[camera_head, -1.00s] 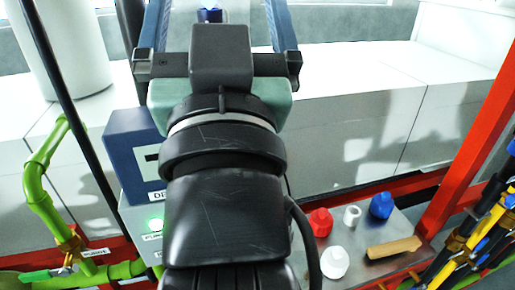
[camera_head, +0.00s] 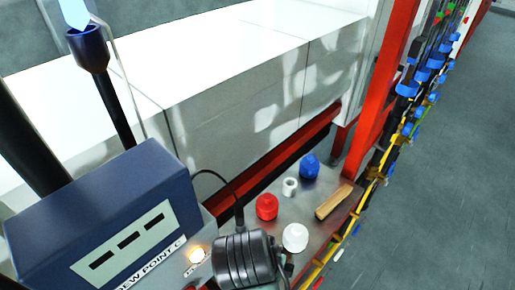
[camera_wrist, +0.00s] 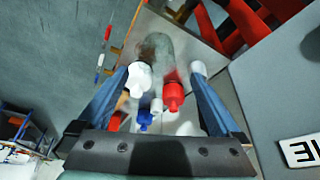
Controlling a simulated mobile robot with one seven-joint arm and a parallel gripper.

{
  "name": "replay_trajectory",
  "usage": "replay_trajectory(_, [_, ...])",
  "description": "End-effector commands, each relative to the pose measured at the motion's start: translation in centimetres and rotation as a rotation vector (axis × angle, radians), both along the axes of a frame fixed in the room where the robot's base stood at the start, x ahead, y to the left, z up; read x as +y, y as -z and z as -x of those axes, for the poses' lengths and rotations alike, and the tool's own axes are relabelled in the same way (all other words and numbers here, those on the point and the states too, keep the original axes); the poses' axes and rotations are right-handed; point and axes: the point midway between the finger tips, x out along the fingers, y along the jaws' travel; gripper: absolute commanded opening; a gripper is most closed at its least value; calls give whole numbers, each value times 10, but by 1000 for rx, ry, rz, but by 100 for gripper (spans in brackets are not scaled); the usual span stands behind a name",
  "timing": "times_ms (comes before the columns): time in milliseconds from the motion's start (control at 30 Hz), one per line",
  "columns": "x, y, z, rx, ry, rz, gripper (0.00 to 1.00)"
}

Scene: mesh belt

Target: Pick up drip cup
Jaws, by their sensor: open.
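No object is labelled as the drip cup. A small white hollow cup (camera_head: 290,187) stands on the metal plate (camera_head: 310,215) in the head view, between a red capped piece (camera_head: 267,206) and a blue one (camera_head: 309,166). A white capped piece (camera_head: 295,237) stands nearer. My gripper (camera_wrist: 160,88) is open in the wrist view, its blue fingers apart. Red (camera_wrist: 173,94), blue (camera_wrist: 144,120) and white (camera_wrist: 138,78) pieces appear between the fingers, with nothing visibly gripped. My gripper is not visible in the head view, where my dark arm link covers the plate's near edge.
A wooden block (camera_head: 334,201) lies at the plate's right. A blue box with a display (camera_head: 110,225) stands at left. A blue cup-shaped holder (camera_head: 88,50) tops a black post. A red post (camera_head: 385,90) and several coloured cables border the right; open floor (camera_head: 460,170) lies beyond.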

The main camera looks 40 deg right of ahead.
Motion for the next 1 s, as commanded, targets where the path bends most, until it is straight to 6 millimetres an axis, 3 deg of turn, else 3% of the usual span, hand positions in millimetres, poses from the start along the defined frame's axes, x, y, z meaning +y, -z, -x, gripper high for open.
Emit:
replay_trajectory(300, [-18,50,-10,1,-1,-1,100])
replay_trajectory(1000, [-42,105,-21,-3,-4,0,100])
